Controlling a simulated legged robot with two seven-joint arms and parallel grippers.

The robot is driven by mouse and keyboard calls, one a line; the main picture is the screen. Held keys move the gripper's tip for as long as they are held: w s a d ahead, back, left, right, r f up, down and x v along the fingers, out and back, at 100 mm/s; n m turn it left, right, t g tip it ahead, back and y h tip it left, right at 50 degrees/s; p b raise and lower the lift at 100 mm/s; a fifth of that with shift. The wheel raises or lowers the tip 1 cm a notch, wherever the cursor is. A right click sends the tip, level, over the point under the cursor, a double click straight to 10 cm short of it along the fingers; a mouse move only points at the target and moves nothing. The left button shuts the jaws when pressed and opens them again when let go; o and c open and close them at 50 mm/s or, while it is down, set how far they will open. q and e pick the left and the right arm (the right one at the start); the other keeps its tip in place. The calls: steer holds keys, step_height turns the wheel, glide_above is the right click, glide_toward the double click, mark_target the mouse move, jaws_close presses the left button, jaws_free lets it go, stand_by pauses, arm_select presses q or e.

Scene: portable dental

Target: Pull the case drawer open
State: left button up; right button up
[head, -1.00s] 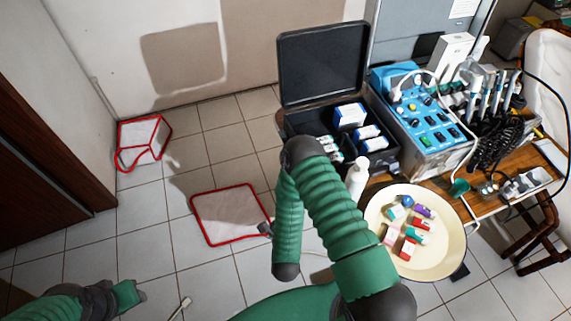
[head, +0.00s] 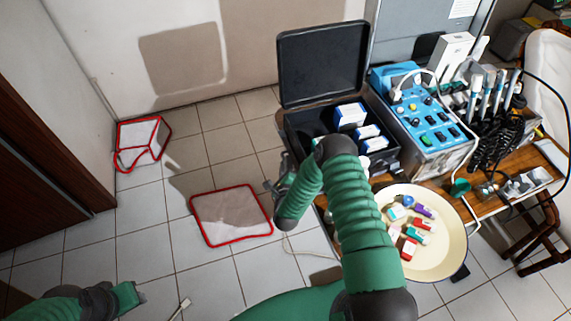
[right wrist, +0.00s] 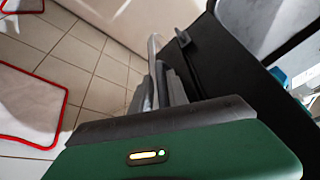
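The black case (head: 295,125) stands on the wooden table with its lid (head: 322,65) raised. My arm hides part of its front, and I cannot pick out the drawer in the head view. My right gripper (head: 272,187) shows just left of the case's near corner, partly behind my forearm. In the right wrist view its fingers (right wrist: 158,88) point along the dark case side (right wrist: 222,62), near a small black catch (right wrist: 182,38). I cannot tell whether they touch or grip anything. My left gripper (head: 135,294) is low at the left, away from the case.
A cream basin (head: 452,238) with small coloured boxes is right of my right arm. A blue control unit (head: 425,120) and dental handpieces (head: 490,92) stand right of the case. A red-edged mat (head: 231,216) lies on the open tiled floor at the left.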

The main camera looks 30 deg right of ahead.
steer(key=shift+w+d+f, duration=0.1)
steer(key=shift+w+d, duration=0.05)
steer(key=shift+d, duration=0.1)
jaws_close()
steer(key=shift+a+f, duration=0.1)
stand_by(1.2)
